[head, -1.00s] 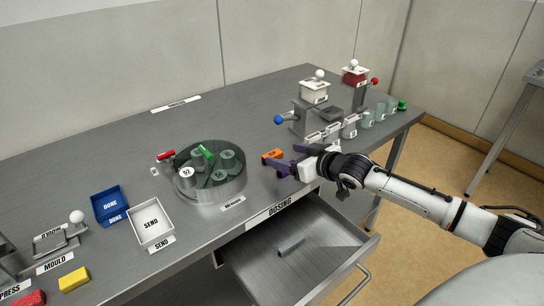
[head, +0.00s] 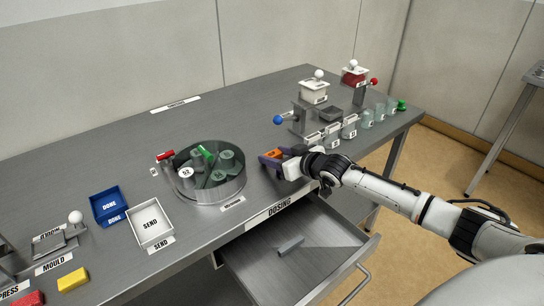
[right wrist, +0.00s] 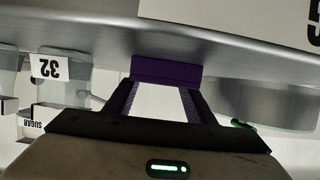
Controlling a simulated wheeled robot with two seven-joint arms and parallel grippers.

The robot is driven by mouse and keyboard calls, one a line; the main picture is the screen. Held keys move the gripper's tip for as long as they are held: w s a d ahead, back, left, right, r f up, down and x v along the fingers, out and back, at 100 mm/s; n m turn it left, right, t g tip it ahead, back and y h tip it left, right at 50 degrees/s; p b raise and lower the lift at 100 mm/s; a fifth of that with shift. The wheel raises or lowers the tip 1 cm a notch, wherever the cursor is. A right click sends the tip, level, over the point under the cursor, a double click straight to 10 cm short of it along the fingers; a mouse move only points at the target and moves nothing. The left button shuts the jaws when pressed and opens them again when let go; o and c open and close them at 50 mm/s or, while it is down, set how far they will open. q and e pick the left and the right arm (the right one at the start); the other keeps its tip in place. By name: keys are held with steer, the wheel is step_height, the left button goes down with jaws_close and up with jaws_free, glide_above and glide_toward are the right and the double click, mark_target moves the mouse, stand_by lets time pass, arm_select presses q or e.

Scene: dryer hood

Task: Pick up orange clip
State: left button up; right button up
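The orange clip (head: 273,154) lies on the steel table, right of the round glass-walled carousel. My right gripper (head: 274,156) has its purple fingers around the clip in the head view, one on the near side and one on the far side. I cannot tell whether the fingers press on it. The right wrist view shows purple fingertips (right wrist: 166,72) close over the table edge; the clip is hidden there. My left gripper is not in view.
The carousel (head: 209,196) with grey cups stands just left of the gripper. Jars (head: 349,128) and a dispenser with a blue knob (head: 279,119) stand to the right. An open drawer (head: 310,262) hangs below the table edge.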

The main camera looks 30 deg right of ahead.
steer(key=shift+c, duration=0.8)
